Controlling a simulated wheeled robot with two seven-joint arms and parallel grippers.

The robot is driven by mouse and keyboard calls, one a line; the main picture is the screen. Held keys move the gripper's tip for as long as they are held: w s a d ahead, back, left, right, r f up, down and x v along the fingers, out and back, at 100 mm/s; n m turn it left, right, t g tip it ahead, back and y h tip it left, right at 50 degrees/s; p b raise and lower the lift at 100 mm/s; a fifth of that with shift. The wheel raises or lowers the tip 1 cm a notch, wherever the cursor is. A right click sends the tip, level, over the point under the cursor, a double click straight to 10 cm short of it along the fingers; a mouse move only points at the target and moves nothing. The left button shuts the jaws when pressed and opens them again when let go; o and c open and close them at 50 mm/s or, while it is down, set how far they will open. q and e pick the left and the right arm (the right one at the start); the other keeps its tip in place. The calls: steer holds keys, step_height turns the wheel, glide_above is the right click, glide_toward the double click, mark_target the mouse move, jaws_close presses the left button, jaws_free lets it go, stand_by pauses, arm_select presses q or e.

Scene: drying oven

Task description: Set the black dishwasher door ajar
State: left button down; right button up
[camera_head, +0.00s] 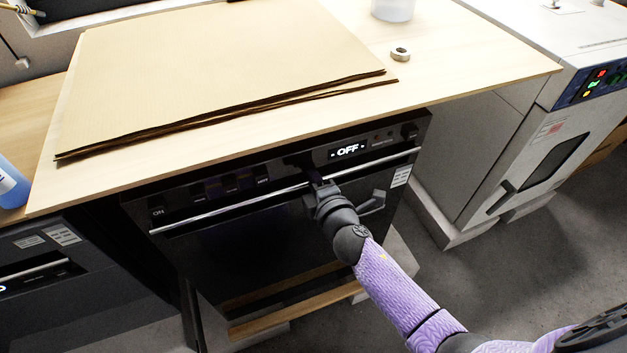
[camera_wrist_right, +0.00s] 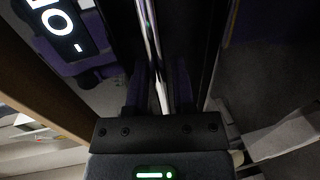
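The black dishwasher (camera_head: 270,240) stands under the wooden worktop, with a lit OFF display on its panel. Its door is shut, and a long silver bar handle (camera_head: 230,210) runs along the door's top. My right gripper (camera_head: 318,185) is at the right part of this handle and hides a short piece of it. In the right wrist view the handle bar (camera_wrist_right: 153,45) passes between the two fingers of my right gripper (camera_wrist_right: 159,85), with what looks like a narrow gap on each side. The fingertips are dark and hard to make out. My left gripper is not in view.
Cardboard sheets (camera_head: 220,65) and a small metal ring (camera_head: 400,54) lie on the worktop (camera_head: 470,70). A white oven (camera_head: 500,150) stands at the right. Another dark appliance (camera_head: 60,275) is at the left. Floor (camera_head: 550,250) is clear at the front right.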

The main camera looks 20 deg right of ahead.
steer(key=shift+w, duration=0.15)
jaws_close()
stand_by(1.4)
